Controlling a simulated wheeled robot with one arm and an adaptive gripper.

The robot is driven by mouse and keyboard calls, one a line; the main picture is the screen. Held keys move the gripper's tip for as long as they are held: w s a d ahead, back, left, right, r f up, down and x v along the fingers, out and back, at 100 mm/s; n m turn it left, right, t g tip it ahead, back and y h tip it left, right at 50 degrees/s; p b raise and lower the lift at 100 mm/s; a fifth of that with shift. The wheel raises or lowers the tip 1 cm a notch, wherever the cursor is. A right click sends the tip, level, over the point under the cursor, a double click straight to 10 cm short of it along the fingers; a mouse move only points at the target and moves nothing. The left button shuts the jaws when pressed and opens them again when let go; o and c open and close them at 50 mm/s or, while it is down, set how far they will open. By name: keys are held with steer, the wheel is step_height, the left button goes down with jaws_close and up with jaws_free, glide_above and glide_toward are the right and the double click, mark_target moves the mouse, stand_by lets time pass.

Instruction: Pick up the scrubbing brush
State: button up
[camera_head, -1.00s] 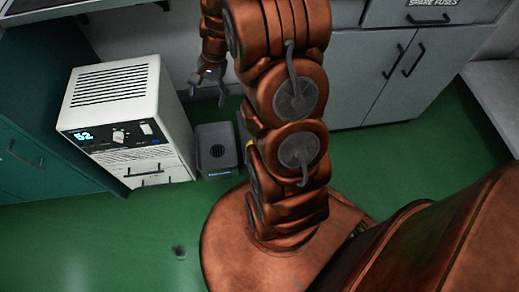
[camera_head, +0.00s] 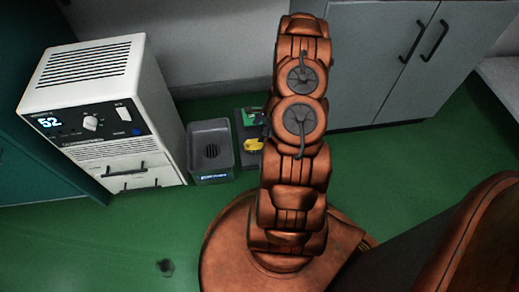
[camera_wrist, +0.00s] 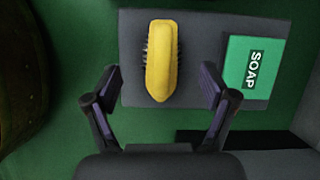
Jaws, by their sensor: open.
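The scrubbing brush (camera_wrist: 161,60) has a yellow back and dark bristles showing at its left edge in the wrist view. It lies on a dark grey mat or tray (camera_wrist: 200,32). My gripper (camera_wrist: 160,84) is open, with the brush's near end between its two fingers and clear space on both sides. I cannot tell the height of the fingers above it. In the head view the brush (camera_head: 253,146) shows as a small yellow shape left of my arm, which hides my gripper.
A green soap box (camera_wrist: 254,63) lies on the same mat, right of the brush. In the head view a grey bin (camera_head: 209,152) and a white appliance (camera_head: 103,115) stand to the left. Grey cabinets (camera_head: 375,62) stand behind right. A small dark object (camera_head: 166,267) lies on the green floor.

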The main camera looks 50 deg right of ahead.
mark_target(260, 144)
steer(key=f, duration=0.2)
steer(key=s+d+f, duration=0.1)
steer(key=shift+f+m+b, duration=0.25)
steer(key=shift+m+b, duration=0.05)
steer(key=shift+m, duration=0.1)
steer(key=shift+f, duration=0.35)
steer(key=shift+b+x, duration=0.55)
steer(key=shift+x, duration=0.55)
steer(key=b+x, duration=0.1)
steer(key=x, duration=0.1)
steer(key=b+x, duration=0.1)
steer(key=x, duration=0.1)
steer(key=shift+w+d+f, duration=0.1)
steer(key=shift+d, duration=0.3)
steer(key=shift+w+a+f+b, duration=0.15)
steer(key=shift+a+f+b, duration=0.05)
steer(key=shift+f+b, duration=0.2)
steer(key=c, duration=1.3)
